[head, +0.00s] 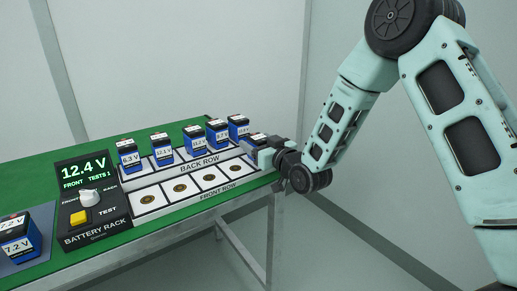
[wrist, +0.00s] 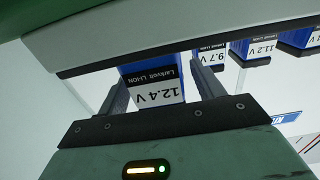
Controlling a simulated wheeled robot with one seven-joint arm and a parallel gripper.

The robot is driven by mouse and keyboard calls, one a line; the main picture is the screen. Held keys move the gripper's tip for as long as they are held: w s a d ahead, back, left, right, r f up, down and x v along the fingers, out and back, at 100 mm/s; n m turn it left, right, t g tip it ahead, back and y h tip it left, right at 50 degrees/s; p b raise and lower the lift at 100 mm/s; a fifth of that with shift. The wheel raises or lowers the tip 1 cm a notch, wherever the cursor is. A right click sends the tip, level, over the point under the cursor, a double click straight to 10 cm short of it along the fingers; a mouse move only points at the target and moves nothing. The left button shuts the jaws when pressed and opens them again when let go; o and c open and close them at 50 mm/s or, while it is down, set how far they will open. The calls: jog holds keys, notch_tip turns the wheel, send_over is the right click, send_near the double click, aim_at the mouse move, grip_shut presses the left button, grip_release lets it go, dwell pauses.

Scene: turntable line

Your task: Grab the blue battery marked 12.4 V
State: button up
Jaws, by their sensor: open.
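The blue battery marked 12.4 V (wrist: 165,85) shows in the wrist view, its label upside down, between the two fingers of my gripper (wrist: 162,92). The fingers are open, one on each side of it; I cannot tell whether either touches it.
Several blue batteries stand along the back row (head: 200,168), close to my gripper. The front row (head: 218,195) shows bare round contacts. The tester display (head: 84,170) reads 12.4 V. A 7.2 V battery (head: 19,238) stands on a grey pad at the left.

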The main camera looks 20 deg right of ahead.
jog(key=c, duration=1.3)
jog(key=shift+r, duration=0.1)
jog(key=shift+c, duration=0.5)
